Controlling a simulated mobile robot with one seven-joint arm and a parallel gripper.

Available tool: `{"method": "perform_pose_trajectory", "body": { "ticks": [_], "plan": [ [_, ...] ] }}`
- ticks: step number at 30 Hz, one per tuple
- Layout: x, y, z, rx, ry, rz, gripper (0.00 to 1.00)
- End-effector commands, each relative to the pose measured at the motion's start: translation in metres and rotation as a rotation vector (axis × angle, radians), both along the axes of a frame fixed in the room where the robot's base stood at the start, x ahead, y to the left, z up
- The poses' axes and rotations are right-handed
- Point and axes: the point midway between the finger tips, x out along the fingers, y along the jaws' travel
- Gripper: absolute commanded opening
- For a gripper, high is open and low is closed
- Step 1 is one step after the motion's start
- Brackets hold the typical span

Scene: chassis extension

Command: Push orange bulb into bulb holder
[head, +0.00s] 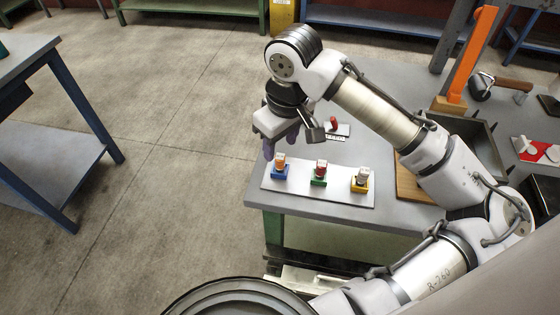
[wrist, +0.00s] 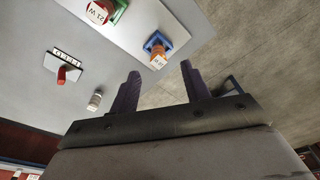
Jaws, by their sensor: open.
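The orange bulb (head: 281,159) stands in or on the blue bulb holder (head: 280,175) at the left end of a white board (head: 300,192). I cannot tell how deep it sits. In the wrist view the orange bulb (wrist: 158,59), with a pale labelled face, and the blue holder (wrist: 152,38) lie just beyond my fingertips. My gripper (head: 279,146) is above and slightly behind the bulb, pointing down, with purple fingers. The wrist view shows my gripper (wrist: 160,69) with its fingers apart and nothing between them.
A green holder with a red bulb (head: 320,166) and a yellow holder with another bulb (head: 361,175) share the board. A red switch (head: 334,124) is behind. A small white cylinder (wrist: 95,100) lies near my left finger. A wooden board and metal tray (head: 478,140) are right.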

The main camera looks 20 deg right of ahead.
Motion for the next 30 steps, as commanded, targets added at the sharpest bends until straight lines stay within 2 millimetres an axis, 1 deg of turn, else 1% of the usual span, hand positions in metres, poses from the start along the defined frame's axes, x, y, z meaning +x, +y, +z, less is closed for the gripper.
{"method": "perform_pose_trajectory", "body": {
  "ticks": [5,8,15,17,20,28,29,30],
  "plan": [
    [0.0,0.0,-0.002,0.0,0.001,-0.001,0.47],
    [0.0,-0.001,-0.011,0.001,0.004,-0.002,0.47],
    [0.003,0.0,-0.044,0.0,0.002,-0.001,0.47],
    [0.004,0.0,-0.049,0.001,0.001,0.0,0.47],
    [0.004,0.0,-0.052,0.001,0.0,0.0,0.47],
    [0.004,0.0,-0.052,0.0,0.0,0.0,0.47],
    [0.004,0.0,-0.052,0.0,0.0,0.0,0.46],
    [0.004,0.0,-0.052,0.0,0.0,0.0,0.4]
  ]
}}
